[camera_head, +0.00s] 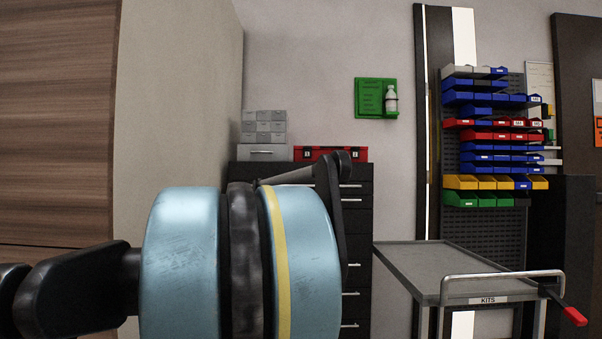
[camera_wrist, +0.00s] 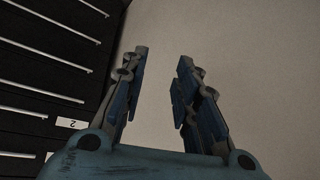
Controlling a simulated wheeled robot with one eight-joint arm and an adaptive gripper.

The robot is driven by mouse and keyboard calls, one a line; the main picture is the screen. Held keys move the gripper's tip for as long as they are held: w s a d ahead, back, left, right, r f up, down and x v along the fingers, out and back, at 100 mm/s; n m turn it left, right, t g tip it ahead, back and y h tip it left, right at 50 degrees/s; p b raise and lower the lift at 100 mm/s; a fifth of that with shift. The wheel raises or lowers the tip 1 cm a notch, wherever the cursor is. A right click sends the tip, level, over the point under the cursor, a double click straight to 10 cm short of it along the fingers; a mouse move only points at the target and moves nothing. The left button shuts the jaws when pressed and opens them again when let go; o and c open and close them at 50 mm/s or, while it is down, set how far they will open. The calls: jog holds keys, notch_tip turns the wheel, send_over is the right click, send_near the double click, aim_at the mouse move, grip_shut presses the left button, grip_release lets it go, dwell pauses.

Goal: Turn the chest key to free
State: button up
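A black chest of drawers (camera_head: 357,215) with pale handles stands against the back wall in the head view, largely hidden behind my own blue arm.
A red case (camera_head: 330,154) and grey drawer boxes (camera_head: 264,128) sit on the chest. A grey cart (camera_head: 440,262) marked "KITS" stands at the right, before a rack of coloured bins (camera_head: 495,138). A green bottle holder (camera_head: 370,98) hangs on the wall. A pale partition (camera_head: 175,90) stands left.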

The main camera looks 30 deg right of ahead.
jog(key=w+d+r+m+t+h, duration=0.1)
jog(key=w+d+r+t+h, duration=0.1)
jog(key=w+d+r, duration=0.65)
jog(key=w+d+r+m+t+h, duration=0.15)
jog(key=w+d+r, duration=0.25)
jog(key=d+r, duration=0.9)
jog(key=d+r+m+t+h, duration=0.2)
jog(key=d+r+m+h, duration=0.15)
jog(key=d+r, duration=1.4)
jog(key=shift+n+h, duration=0.3)
jog(key=shift+n, duration=0.1)
jog(key=x, duration=1.6)
jog(key=shift+w, duration=0.3)
grip_shut()
jog(key=shift+s+d, duration=0.1)
jog(key=shift+d, duration=0.05)
